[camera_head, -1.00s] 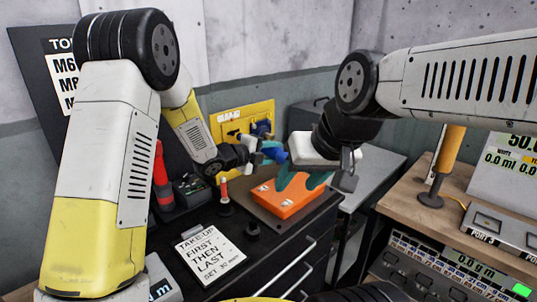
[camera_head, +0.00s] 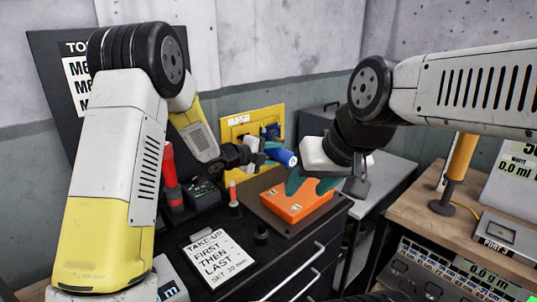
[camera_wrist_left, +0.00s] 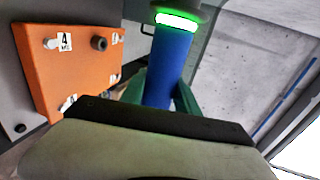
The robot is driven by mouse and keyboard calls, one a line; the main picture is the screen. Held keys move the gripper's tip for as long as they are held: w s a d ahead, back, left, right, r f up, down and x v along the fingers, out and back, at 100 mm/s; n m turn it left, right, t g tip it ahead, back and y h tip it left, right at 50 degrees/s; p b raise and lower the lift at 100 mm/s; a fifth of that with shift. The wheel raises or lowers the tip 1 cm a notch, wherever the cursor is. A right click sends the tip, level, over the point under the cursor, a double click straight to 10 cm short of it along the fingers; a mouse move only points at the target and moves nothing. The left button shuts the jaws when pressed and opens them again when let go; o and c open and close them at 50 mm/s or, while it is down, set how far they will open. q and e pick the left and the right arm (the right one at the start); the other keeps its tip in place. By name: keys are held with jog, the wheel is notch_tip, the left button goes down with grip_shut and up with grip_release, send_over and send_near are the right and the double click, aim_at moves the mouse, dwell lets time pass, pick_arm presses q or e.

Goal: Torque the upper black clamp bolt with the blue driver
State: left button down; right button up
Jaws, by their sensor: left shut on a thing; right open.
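My left gripper (camera_head: 259,158) is shut on the blue driver (camera_head: 283,157), in front of the yellow panel and above and behind the orange block (camera_head: 297,208). In the left wrist view the blue driver (camera_wrist_left: 172,62) stands between green fingers, with a lit green ring near its top. The orange block (camera_wrist_left: 62,75) is beside it there, with a black bolt (camera_wrist_left: 99,43) and several white labels or fittings. I cannot tell whether that bolt is the upper clamp bolt. The driver's tip is not visible. My right gripper (camera_head: 315,186) is open, its teal fingers just above the orange block.
A yellow panel (camera_head: 252,124) with blue and dark parts stands behind. A red-handled tool (camera_head: 169,165), a small red-tipped post (camera_head: 234,195), a black knob (camera_head: 261,235) and a printed card (camera_head: 218,257) are on the black cabinet. A wooden bench (camera_head: 415,205) is at right.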

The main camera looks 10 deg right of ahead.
pick_arm(q)
jog(key=shift+w+a+r, duration=0.15)
jog(key=shift+w+a, duration=0.65)
jog(key=shift+w, duration=0.3)
dwell(2.6)
jog(key=shift+s+d, duration=0.8)
jog(key=shift+s, duration=0.3)
jog(key=shift+s+d, duration=0.75)
jog(key=shift+s, duration=0.35)
jog(key=shift+s, duration=0.1)
